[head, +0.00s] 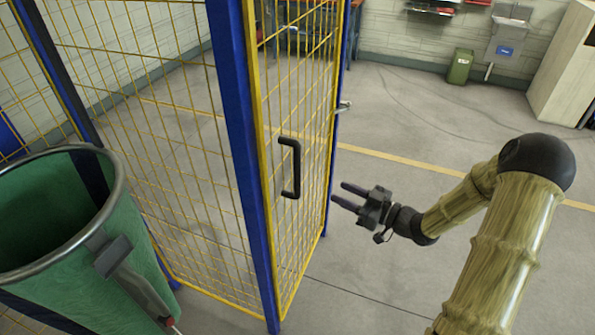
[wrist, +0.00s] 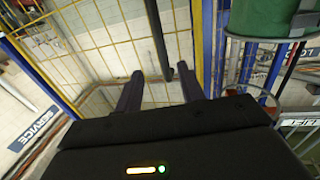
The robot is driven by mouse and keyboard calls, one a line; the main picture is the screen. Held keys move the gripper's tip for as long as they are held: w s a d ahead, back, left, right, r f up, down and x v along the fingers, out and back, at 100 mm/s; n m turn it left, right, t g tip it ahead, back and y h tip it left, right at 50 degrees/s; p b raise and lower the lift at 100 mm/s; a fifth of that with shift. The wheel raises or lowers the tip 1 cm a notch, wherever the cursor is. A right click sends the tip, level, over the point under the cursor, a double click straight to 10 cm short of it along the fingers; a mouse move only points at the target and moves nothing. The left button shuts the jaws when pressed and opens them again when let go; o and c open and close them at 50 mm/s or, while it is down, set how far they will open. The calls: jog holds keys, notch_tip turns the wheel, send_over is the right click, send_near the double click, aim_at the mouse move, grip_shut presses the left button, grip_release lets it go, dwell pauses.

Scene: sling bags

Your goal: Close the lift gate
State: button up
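The lift gate (head: 311,110) is a yellow-framed wire mesh panel between a near blue post (head: 241,140) and a far blue upright. Whether it is fully shut or ajar I cannot tell. Its black handle (head: 290,168) stands upright on the near part of the panel, and a small metal latch (head: 344,106) shows at the far edge. My gripper (head: 345,195) is to the right of the handle, apart from it, with its fingers pointing at the mesh. In the wrist view my gripper (wrist: 160,88) is open and empty, with a dark bar, likely the handle (wrist: 157,35), ahead between its fingers.
A large green round container (head: 80,240) with a metal rim stands at the lower left. It also shows in the wrist view (wrist: 262,62). More yellow mesh fencing (head: 150,110) runs behind the near post. The floor (head: 400,110) right of the gate is largely clear.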

aim_at(297, 173)
jog(key=p+x, duration=0.5)
jog(key=x, duration=1)
jog(key=shift+w+r, duration=0.1)
grip_shut()
